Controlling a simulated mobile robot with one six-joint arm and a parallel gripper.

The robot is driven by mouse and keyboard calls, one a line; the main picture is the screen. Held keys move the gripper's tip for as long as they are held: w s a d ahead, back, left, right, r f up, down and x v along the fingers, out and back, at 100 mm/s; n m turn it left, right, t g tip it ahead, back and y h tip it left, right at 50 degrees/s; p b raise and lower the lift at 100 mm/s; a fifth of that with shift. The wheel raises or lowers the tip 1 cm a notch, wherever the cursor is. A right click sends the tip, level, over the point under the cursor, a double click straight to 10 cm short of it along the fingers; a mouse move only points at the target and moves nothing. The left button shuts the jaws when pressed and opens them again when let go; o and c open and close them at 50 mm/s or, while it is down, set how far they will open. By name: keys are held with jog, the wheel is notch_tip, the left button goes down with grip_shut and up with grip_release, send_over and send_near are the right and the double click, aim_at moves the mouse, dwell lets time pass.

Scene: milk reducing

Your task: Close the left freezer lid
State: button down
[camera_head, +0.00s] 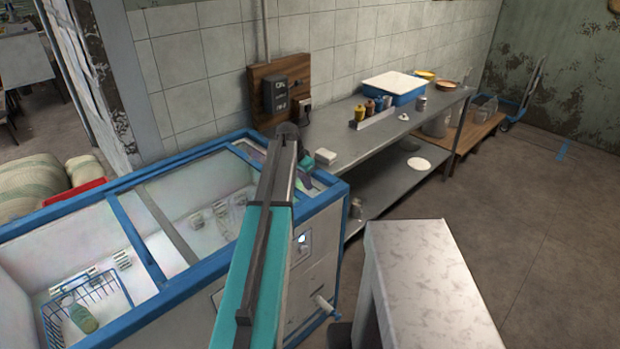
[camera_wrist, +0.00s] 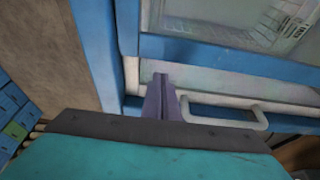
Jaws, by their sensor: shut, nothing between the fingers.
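The chest freezer (camera_head: 155,298) has a blue frame and stands at the left in the head view. A blue bar (camera_head: 135,240) and a grey bar (camera_head: 168,225) cross its top between the left and right parts. I cannot tell exactly where the left lid's glass lies. In the wrist view, my gripper (camera_wrist: 162,78) is shut and empty, its tips over a pale strip beside the blue frame (camera_wrist: 215,52). A white handle (camera_wrist: 225,108) is just right of the fingers; contact is unclear. In the head view, my arm hides part of the freezer's right side.
A blue wire basket (camera_head: 88,300) with a green bottle (camera_head: 82,318) is inside the freezer's left part. A metal shelf table (camera_head: 335,160) stands along the wall beyond. A pale table (camera_head: 425,285) is at the lower right. Open floor (camera_head: 535,220) lies at the right.

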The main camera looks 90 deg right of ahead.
jog(key=shift+w+a+p, duration=0.3)
jog(key=shift+w+a, duration=0.45)
jog(key=shift+a, duration=0.55)
jog(key=shift+d, duration=0.35)
